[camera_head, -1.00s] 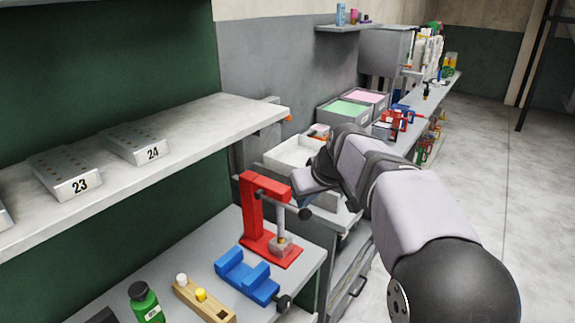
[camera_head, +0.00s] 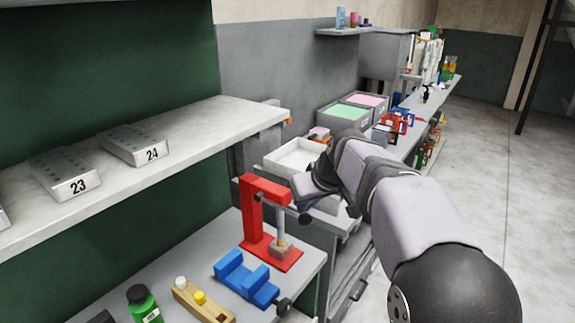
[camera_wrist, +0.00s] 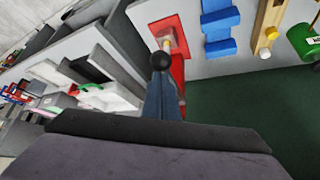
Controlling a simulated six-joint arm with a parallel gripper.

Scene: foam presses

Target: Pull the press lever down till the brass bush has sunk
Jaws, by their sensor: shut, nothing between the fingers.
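The red press (camera_head: 252,218) stands on the bench, with a pale upright ram (camera_head: 281,226) over a small block (camera_head: 281,248) on its base. Its lever ends in a black ball knob (camera_head: 304,219), which also shows in the wrist view (camera_wrist: 160,60). My gripper (camera_head: 303,205) is shut and empty, with its fingertips just above the knob and seemingly against it. In the wrist view the closed fingers (camera_wrist: 163,92) point at the knob. A brassy patch, likely the brass bush (camera_wrist: 168,41), shows just beyond the knob; how deep it sits I cannot tell.
A blue vise (camera_head: 245,278) stands in front of the press, beside a wooden block (camera_head: 203,304) with white and yellow pegs and a green bottle (camera_head: 143,305). A white tray (camera_head: 292,158) lies behind. The shelf (camera_head: 200,145) overhangs at left.

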